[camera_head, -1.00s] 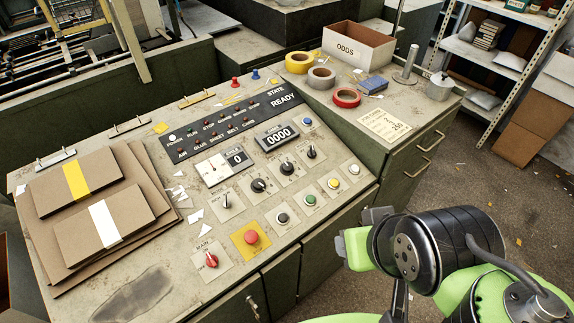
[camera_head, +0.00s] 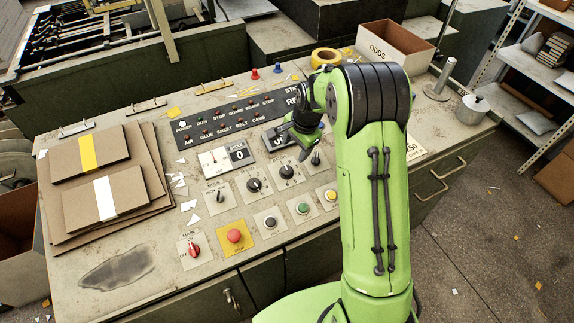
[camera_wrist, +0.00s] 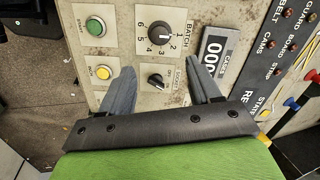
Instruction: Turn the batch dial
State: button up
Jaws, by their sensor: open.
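The batch dial (camera_wrist: 160,36) is a black knob on a pale plate with numbers around it and the word BATCH. It also shows in the head view (camera_head: 287,171); I cannot read its setting surely. My gripper (camera_wrist: 161,68) is open and empty, its two grey fingers pointing down toward the panel. In the wrist view the fingertips lie on either side of the space between the batch dial and the smaller socket switch (camera_wrist: 155,80). In the head view my gripper (camera_head: 306,150) hangs just behind these knobs. Its height above the panel is hard to tell.
A cases counter (camera_wrist: 214,55) sits beside the batch dial. A green button (camera_wrist: 95,27) and a yellow button (camera_wrist: 103,72) are on the other side. The red stop button (camera_head: 234,236) and red main switch (camera_head: 194,249) are near the front edge. Cardboard stacks (camera_head: 92,167) lie left.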

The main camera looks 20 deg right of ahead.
aim_at(289, 170)
jog(key=x, duration=1.3)
jog(key=shift+d+f+b, duration=0.1)
jog(key=shift+f+b, duration=0.1)
jog(key=shift+b, duration=0.15)
jog(key=c, duration=1)
jog(key=shift+c, duration=0.2)
jog(key=shift+m, duration=0.4)
jog(key=m+b, duration=0.2)
jog(key=m, duration=0.1)
jog(key=shift+s+m+b, duration=0.1)
jog(key=shift+m+b, duration=0.25)
jog(key=shift+m, duration=1.65)
jog(key=o, duration=1)
